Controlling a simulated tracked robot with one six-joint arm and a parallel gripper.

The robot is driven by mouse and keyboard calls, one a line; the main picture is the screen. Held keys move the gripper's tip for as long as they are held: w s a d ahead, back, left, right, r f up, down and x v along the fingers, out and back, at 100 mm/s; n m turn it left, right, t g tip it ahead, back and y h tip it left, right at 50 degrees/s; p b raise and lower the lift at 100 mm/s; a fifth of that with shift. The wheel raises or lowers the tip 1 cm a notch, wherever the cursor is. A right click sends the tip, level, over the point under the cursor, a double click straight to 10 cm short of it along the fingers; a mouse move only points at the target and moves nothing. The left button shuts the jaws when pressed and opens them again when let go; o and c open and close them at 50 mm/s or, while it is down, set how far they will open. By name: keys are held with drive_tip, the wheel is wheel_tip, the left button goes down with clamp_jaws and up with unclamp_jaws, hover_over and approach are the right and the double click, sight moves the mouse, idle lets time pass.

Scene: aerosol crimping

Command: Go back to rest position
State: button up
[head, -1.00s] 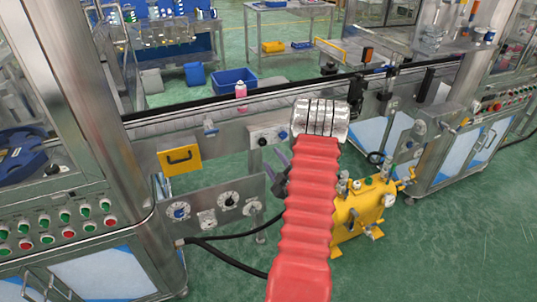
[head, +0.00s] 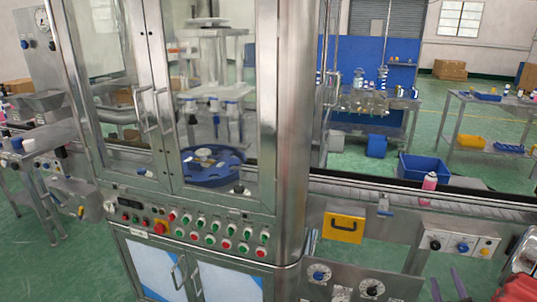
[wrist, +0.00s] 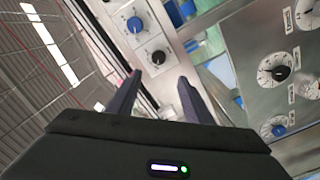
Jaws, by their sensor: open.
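My gripper (wrist: 159,77) shows in the wrist view with its two dark fingers apart and nothing between them. Behind the fingers is a steel control panel (wrist: 215,45) with blue and black knobs. In the head view the fingertips of my gripper (head: 448,284) rise at the bottom edge, right of centre, in front of the conveyor's side panels. Part of my red-sleeved arm shows at the lower right corner. The rest of the arm is outside the picture.
A steel machine cabinet (head: 190,212) with glass doors and rows of buttons stands left of centre. A conveyor (head: 340,187) runs right from it, carrying a pink bottle (head: 430,183). A blue bin (head: 412,166) is behind.

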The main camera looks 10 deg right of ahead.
drive_tip(key=s+f+m+g+y, duration=0.2)
drive_tip(key=s+f+m+g, duration=0.3)
drive_tip(key=f, duration=0.7)
drive_tip(key=s+a+m+g+y, duration=0.2)
drive_tip(key=s+a+g, duration=0.1)
drive_tip(key=a+g, duration=0.15)
drive_tip(key=a+r+n+y, duration=0.1)
drive_tip(key=a+r, duration=1)
drive_tip(key=a, duration=0.4)
drive_tip(key=s+a+r+n+y, duration=0.1)
drive_tip(key=a+r+y, duration=0.1)
drive_tip(key=a+r, duration=1)
drive_tip(key=a+r+n+y, duration=0.1)
drive_tip(key=a+r+y, duration=0.1)
drive_tip(key=a+r, duration=1)
drive_tip(key=a, duration=0.8)
drive_tip(key=shift+s+a, duration=0.15)
drive_tip(key=shift+s, duration=0.25)
